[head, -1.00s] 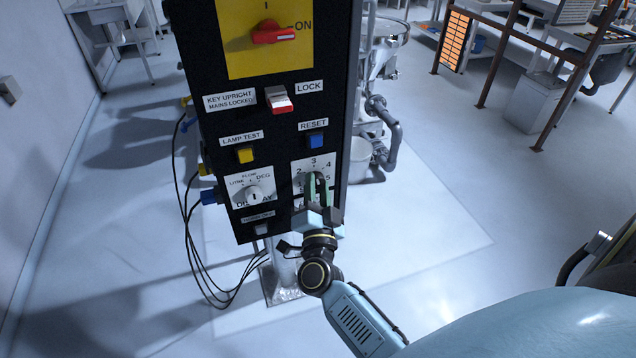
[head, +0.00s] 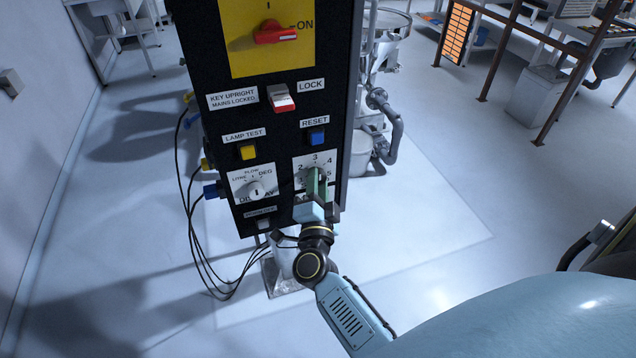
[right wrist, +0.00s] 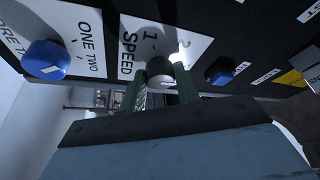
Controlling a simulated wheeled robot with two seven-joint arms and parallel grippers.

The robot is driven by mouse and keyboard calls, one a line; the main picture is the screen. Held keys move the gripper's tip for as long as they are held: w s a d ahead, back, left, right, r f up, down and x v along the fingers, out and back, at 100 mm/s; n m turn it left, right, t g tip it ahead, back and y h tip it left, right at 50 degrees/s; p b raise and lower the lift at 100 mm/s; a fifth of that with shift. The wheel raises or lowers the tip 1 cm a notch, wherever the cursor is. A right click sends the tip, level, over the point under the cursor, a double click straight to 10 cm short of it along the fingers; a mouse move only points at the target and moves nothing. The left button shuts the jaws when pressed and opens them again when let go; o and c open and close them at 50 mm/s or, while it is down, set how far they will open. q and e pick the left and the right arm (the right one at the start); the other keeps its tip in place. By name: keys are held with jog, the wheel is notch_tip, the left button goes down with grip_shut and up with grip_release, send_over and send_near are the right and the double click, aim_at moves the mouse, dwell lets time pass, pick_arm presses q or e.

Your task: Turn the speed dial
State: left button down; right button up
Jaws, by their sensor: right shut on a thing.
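The speed dial is a grey round knob on a white numbered plate (head: 300,166) low on the right side of the black control panel (head: 205,60). In the right wrist view the knob (right wrist: 159,70) sits between the two green fingers of my right gripper (right wrist: 160,88), beside the word SPEED. In the head view my right gripper (head: 316,184) reaches up to the plate from below, and its fingers hide the knob and part of the numbers. It is shut on the knob. The knob's pointer setting cannot be read. My left gripper is not in view.
Near the dial are a blue reset button (head: 317,136), a yellow lamp test button (head: 248,152) and a display knob (head: 256,189). Higher up are a red lock key switch (head: 281,97) and a red ON handle (head: 275,32). Black cables hang left of the panel.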

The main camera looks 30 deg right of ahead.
jog(key=o, duration=1)
jog(key=shift+c, duration=0.2)
jog(key=shift+s, duration=0.1)
jog(key=b+v, duration=0.2)
jog(key=v, duration=1.1)
jog(key=shift+a, duration=0.15)
jog(key=s+a+f+n+g+y+b, duration=0.3)
jog(key=f+n+y, duration=0.4)
jog(key=f, duration=1)
jog(key=s+a+f+n+g+y+b, duration=0.1)
jog(key=s+a+f+n+g+y, duration=0.2)
jog(key=s+a+f+n+y, duration=0.95)
jog(key=s+d+f+n+g+h+b, duration=0.1)
jog(key=s+d+f+g+h, duration=0.3)
jog(key=s+d+f, duration=0.5)
jog(key=s+d+f+n+g+h+b, duration=0.1)
jog(key=s+d+f+g+h, duration=0.3)
jog(key=s+d+f, duration=0.5)
notch_tip(320, 180, down, 4)
jog(key=shift+d+f+g, duration=0.2)
jog(key=shift+d+g, duration=0.4)
jog(key=shift+g, duration=0.4)
